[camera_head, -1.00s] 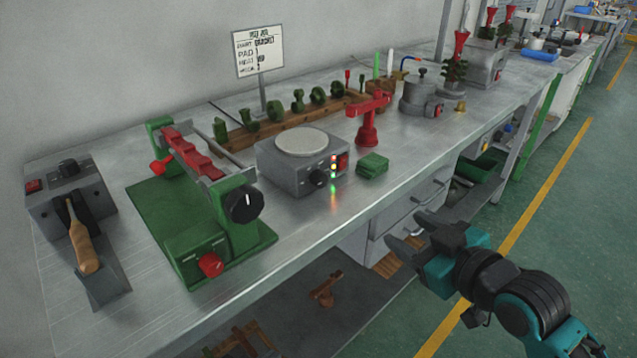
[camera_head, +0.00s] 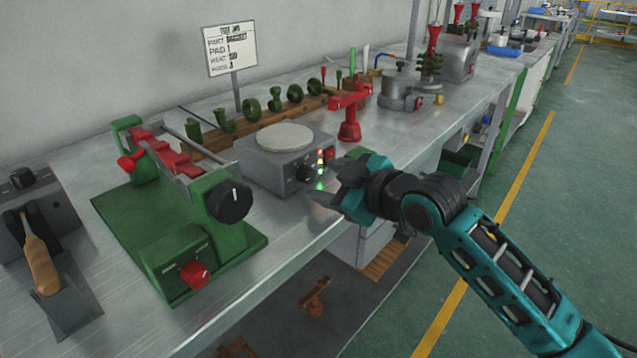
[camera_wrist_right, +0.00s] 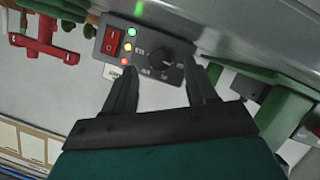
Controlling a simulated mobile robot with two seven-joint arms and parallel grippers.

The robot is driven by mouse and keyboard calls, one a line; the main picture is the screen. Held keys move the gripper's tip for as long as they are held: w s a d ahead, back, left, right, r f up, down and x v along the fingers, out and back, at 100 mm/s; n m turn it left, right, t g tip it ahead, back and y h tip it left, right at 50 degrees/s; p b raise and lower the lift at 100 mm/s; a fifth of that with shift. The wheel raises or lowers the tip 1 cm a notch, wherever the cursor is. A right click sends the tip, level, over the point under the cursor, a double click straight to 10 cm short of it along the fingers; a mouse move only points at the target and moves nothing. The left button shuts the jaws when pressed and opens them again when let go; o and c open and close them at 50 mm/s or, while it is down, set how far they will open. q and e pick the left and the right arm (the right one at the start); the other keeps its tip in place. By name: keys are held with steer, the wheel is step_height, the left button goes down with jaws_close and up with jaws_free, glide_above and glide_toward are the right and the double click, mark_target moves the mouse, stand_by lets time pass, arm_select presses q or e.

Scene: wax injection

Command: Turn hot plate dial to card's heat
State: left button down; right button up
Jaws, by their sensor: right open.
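The grey hot plate (camera_head: 284,160) with a round pale top stands on the bench. Its black dial (camera_head: 305,173) is on the front face beside a column of small lit lamps and a red switch. The dial also shows in the right wrist view (camera_wrist_right: 159,53). My right gripper (camera_head: 325,188) is open and empty in front of the hot plate's front face. In the right wrist view its fingertips (camera_wrist_right: 165,75) point at the panel, with the dial between and beyond them. The white card (camera_head: 230,49) stands on a post behind; its small writing is hard to read. My left gripper is out of view.
A green clamp-like machine (camera_head: 172,248) with a black knob stands left of the hot plate. A red stand (camera_head: 349,124) is close on the right. A wooden rack (camera_head: 262,126) of green pieces lies behind. Open floor is at right.

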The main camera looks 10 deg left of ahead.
mark_target(311, 179)
steer(key=shift+x, duration=1.7)
steer(key=shift+c, duration=0.3)
steer(key=shift+s, duration=0.1)
steer(key=c, duration=1)
steer(key=shift+d+r+m+g+p, duration=0.1)
steer(key=shift+r+m+g+p, duration=0.1)
steer(key=shift+m+g+p, duration=0.55)
steer(key=shift+m+y+p, duration=0.3)
steer(key=shift+m+p, duration=0.05)
steer(key=shift+p, duration=0.4)
steer(key=shift+f+m, duration=0.15)
steer(key=shift+m, duration=0.35)
steer(key=shift+f+m+g+y, duration=0.1)
steer(key=shift+m+g+y, duration=0.3)
steer(key=shift+m+g, duration=0.4)
